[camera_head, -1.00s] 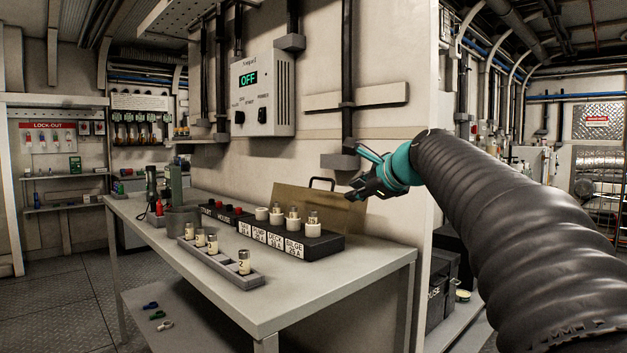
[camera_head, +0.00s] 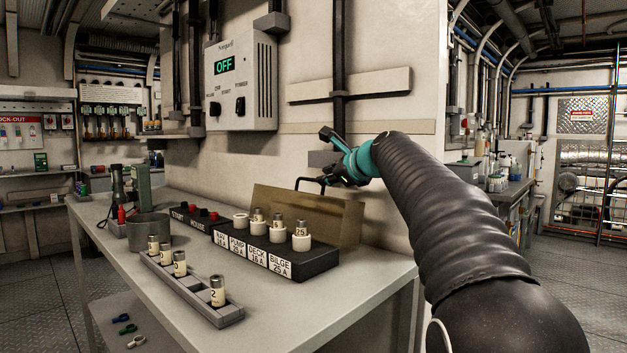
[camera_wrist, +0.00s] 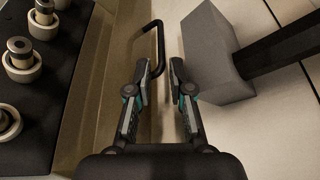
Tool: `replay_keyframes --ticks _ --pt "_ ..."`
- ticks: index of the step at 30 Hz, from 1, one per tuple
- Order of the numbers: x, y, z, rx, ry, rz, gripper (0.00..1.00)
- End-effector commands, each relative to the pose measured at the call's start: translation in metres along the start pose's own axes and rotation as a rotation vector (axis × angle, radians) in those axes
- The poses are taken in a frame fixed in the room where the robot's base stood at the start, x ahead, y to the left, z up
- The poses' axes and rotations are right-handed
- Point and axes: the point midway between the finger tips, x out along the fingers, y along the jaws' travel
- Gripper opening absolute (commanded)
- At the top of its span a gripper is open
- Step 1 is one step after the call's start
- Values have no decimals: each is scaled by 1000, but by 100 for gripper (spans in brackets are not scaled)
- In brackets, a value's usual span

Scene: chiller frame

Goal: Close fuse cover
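The fuse cover (camera_head: 318,214) is a tan, translucent-looking panel standing open and upright behind the black fuse block (camera_head: 290,264). Its black bar handle (camera_head: 299,183) rises from the top edge. In the wrist view the handle (camera_wrist: 157,45) lies just ahead and to the left, its end near the left finger. My gripper (camera_head: 325,155) is by the handle in the head view. In the wrist view my gripper (camera_wrist: 161,72) has its fingers apart with a gap between them and nothing clearly held. Whether the left finger touches the handle cannot be told.
White-ringed fuses (camera_head: 301,238) stand in the block. A grey rack (camera_head: 190,290) with several fuses lies in front on the table (camera_head: 340,300). A grey wall box (camera_wrist: 217,55) sits close right of my gripper. A control box reading OFF (camera_head: 240,85) hangs above.

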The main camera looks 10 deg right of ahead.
Motion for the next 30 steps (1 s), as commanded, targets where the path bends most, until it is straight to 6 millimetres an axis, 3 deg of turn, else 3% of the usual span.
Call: replay_keyframes --ticks 6,12,26,29,30 --pt "40 -1 0 0 1 0 21" --pt "65 -2 -2 0 3 -3 21" --pt "76 -2 -2 0 4 -4 21" --pt "76 -2 -2 0 3 -4 0" --pt "76 -2 -2 0 3 -4 0"
